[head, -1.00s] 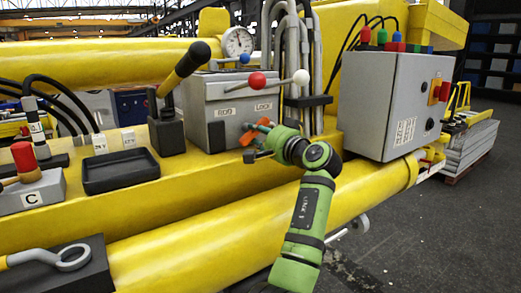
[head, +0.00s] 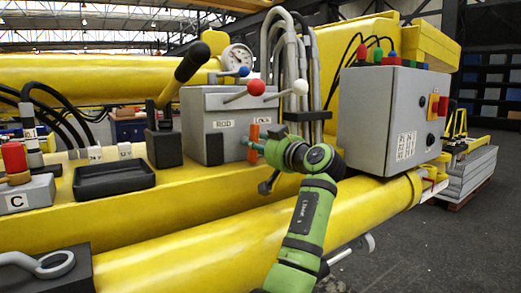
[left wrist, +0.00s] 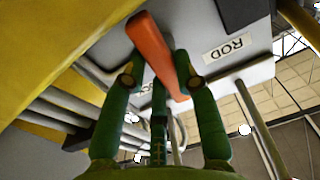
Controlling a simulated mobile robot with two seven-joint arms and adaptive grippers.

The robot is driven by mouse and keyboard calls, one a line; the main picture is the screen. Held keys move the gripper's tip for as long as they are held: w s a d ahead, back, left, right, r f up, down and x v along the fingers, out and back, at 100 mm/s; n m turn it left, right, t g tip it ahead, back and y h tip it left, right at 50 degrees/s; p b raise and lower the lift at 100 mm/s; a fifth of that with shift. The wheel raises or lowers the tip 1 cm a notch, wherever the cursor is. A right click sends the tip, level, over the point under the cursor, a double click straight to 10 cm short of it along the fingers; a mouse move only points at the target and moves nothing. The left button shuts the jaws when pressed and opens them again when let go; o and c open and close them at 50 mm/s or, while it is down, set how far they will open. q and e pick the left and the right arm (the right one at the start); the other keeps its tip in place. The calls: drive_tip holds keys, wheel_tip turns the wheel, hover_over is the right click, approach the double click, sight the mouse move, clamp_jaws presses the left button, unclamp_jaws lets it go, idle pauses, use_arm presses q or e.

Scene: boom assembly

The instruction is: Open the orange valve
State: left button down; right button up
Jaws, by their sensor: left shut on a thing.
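The gripper hides part of the valve base in the head view. My right gripper is not in view.
Levers with red (head: 256,87) and white (head: 300,87) balls stick out above the valve. A grey electrical cabinet (head: 375,120) stands close on the right. Grey pipes (head: 290,60) rise behind. A yellow boom tube (head: 190,245) runs below.

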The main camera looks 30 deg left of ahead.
use_arm(q)
drive_tip(key=shift+s+a+r+n, duration=0.15)
drive_tip(key=shift+r+n, duration=0.25)
drive_tip(key=shift+n, duration=0.2)
drive_tip(key=c, duration=0.9)
unclamp_jaws()
drive_tip(key=shift+c, duration=0.2)
drive_tip(key=shift+w+a+f, duration=0.2)
drive_tip(key=shift+f, duration=0.1)
drive_tip(key=shift+s+d, duration=0.1)
drive_tip(key=shift+d, duration=0.4)
drive_tip(key=v, duration=1.1)
drive_tip(key=shift+s+a, duration=0.1)
